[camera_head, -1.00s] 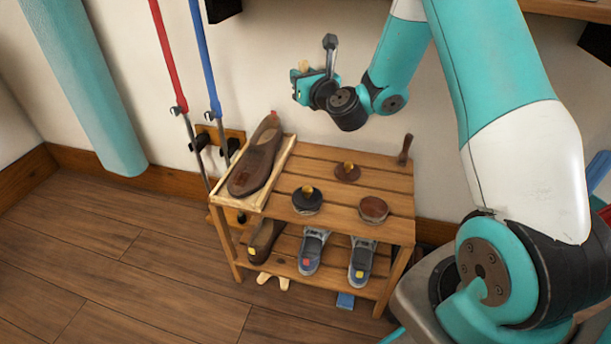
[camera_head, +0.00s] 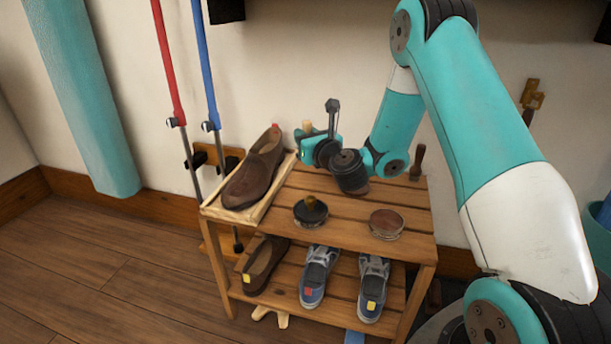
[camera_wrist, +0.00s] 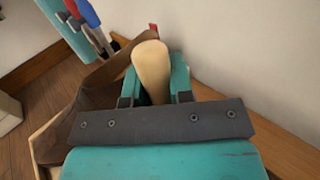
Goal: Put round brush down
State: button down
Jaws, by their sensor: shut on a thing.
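My gripper (camera_head: 307,140) is over the back of the rack's top shelf, beside the brown shoe (camera_head: 255,170). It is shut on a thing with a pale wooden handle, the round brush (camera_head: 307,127). In the wrist view the handle (camera_wrist: 152,70) stands up between the teal fingers (camera_wrist: 181,78); the brush's head is hidden. I cannot tell whether it touches the shelf. The slatted wooden rack (camera_head: 345,232) holds a round dark item with a knob (camera_head: 311,211) and a brown round tin (camera_head: 386,224) on top.
The shoe lies in a pale tray (camera_head: 238,214) at the left. A dark upright handle (camera_head: 417,162) stands at the back right. Shoes (camera_head: 318,275) fill the lower shelf. Red (camera_head: 167,65) and blue (camera_head: 205,65) poles stand at left. Front slats are clear between items.

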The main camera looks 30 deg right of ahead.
jog(key=shift+f+b, duration=2.15)
jog(key=shift+f, duration=0.9)
jog(key=c, duration=1)
grip_release()
